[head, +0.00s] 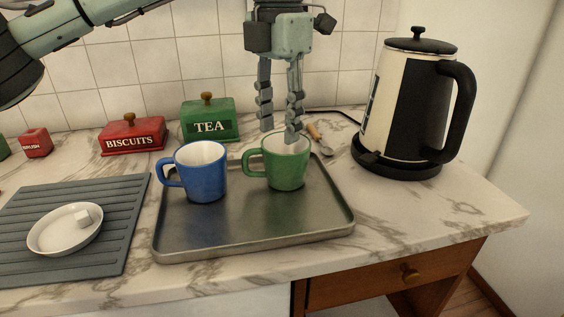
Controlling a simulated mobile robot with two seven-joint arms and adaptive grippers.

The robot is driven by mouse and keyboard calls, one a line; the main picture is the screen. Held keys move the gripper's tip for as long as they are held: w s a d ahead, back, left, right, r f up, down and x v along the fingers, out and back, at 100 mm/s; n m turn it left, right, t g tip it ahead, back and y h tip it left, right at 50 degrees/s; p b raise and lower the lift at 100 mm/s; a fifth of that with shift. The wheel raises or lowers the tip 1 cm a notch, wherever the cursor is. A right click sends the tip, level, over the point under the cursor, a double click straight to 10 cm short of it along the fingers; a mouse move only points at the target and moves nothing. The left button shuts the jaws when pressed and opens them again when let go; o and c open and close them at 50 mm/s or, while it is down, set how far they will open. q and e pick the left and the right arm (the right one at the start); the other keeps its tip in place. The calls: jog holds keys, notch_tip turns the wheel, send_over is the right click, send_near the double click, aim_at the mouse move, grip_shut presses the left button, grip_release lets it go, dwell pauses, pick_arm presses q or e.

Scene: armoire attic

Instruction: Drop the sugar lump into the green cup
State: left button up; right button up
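The sugar lump (83,217) is a small white cube lying on a white dish (58,238) at the left. The green cup (287,167) stands upright on a metal tray (250,230), its handle to the left. My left gripper (280,135) points down at the green cup, its fingers apart with nothing seen between them. One fingertip overlaps the cup's rim in the picture; I cannot tell whether it touches or reaches inside. The other fingertip is left of it, in front of the tiled wall and counter. The cup's inside is mostly hidden. My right gripper is not in view.
A blue cup (203,174) stands on the tray left of the green one. The dish rests on a grey ribbed mat (110,196). A green TEA box (208,121), a red BISCUITS box (133,138) and a kettle (400,90) stand behind. The tray's front is clear.

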pick_arm(q)
jog(key=shift+r, duration=0.1)
notch_tip(320, 180, up, 12)
dwell(0.4)
